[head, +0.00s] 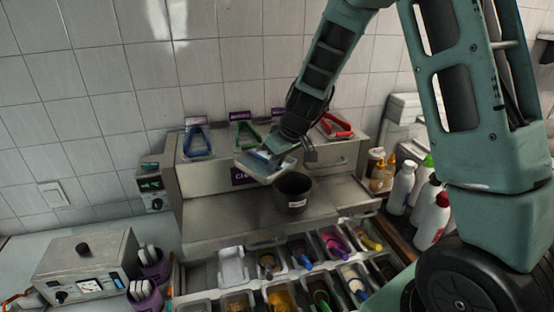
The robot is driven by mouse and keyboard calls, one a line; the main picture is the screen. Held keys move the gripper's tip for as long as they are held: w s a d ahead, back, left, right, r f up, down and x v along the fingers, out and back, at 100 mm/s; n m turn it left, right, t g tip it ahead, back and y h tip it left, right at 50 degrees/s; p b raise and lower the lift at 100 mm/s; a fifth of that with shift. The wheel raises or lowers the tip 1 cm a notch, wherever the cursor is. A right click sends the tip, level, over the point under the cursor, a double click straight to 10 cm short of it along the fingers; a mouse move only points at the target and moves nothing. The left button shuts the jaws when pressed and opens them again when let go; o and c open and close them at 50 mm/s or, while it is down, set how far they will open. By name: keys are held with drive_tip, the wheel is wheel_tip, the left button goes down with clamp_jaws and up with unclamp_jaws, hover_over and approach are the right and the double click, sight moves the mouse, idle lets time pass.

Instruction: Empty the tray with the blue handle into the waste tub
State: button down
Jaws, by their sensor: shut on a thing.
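My gripper (287,160) is shut on a pale tray (262,173). It holds the tray tilted in the air, above and slightly left of the dark round waste tub (292,203). A bluish part shows at the tray's upper side, but its handle is mostly hidden by my gripper. I cannot tell what is left inside the tray. The tub stands upright on the metal counter, and the part of its inside that shows is dark.
Topping trays with coloured handles fill the front rows, beside an empty white tray (232,268). Bottles (432,218) stand at right. The metal counter (235,212) left of the tub is clear.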

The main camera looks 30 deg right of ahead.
drive_tip(key=shift+d+f, duration=0.15)
drive_tip(key=shift+f+b, duration=0.15)
drive_tip(key=shift+b, duration=0.2)
drive_tip(key=shift+f+t+y+b, duration=0.3)
drive_tip(key=shift+y+b, duration=0.1)
drive_tip(key=shift+b, duration=0.7)
drive_tip(key=shift+s+d+r+m+t+y+b, duration=0.15)
drive_tip(key=shift+r+t+y+b, duration=0.15)
drive_tip(key=shift+b, duration=1.1)
drive_tip(key=shift+s+r+m+t+y+b, duration=0.15)
drive_tip(key=shift+t+y+b, duration=0.2)
drive_tip(key=shift+b, duration=1.05)
drive_tip(key=shift+s+d+r+t+y+b, duration=0.2)
drive_tip(key=shift+t+y+b, duration=0.3)
drive_tip(key=shift+b, duration=0.55)
drive_tip(key=shift+w+d+r+t+y+b, duration=0.1)
drive_tip(key=shift+r+t+y+b, duration=0.15)
drive_tip(key=shift+y+b, duration=0.6)
